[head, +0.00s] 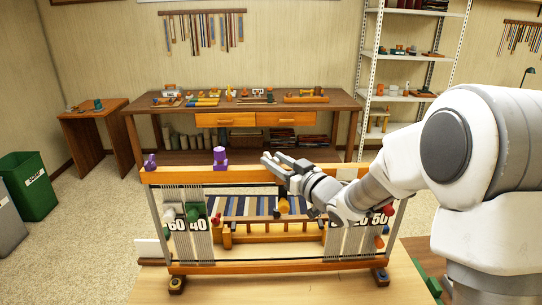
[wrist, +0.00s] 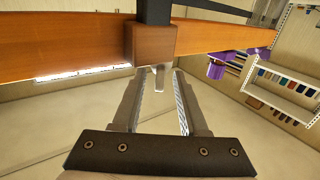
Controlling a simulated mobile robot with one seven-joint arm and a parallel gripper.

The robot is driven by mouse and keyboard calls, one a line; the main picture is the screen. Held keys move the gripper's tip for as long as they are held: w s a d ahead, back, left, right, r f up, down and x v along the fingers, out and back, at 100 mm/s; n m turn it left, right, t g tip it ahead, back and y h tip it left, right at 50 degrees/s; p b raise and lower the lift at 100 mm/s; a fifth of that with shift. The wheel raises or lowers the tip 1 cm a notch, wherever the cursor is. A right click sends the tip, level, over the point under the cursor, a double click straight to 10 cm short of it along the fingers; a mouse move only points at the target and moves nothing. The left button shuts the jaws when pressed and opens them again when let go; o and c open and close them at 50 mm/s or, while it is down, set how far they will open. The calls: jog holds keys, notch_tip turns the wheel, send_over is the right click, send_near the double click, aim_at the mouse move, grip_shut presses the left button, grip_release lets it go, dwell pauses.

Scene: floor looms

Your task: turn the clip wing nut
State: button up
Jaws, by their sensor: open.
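The loom (head: 190,263) stands in front of me with a wooden top beam (head: 185,175). In the head view my gripper (head: 266,160) is at this beam, right of a purple clip (head: 220,158). In the wrist view my gripper (wrist: 160,92) is open, its two fingers pointing at the beam. A brown block (wrist: 151,43) with a dark strip sits on the beam there. A small grey stem (wrist: 160,77) below it shows between the fingertips; I cannot tell whether it is the wing nut. The fingers do not visibly grip it. My arm hides part of the loom's right side.
A second purple clip (head: 150,161) sits at the beam's left end. A workbench (head: 345,101) with small tools stands behind, a shelf rack (head: 398,98) to its right. A green bin (head: 30,184) stands at the left. The carpet left of the loom is clear.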

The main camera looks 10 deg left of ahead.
jog(key=shift+x, duration=1.1)
grip_shut()
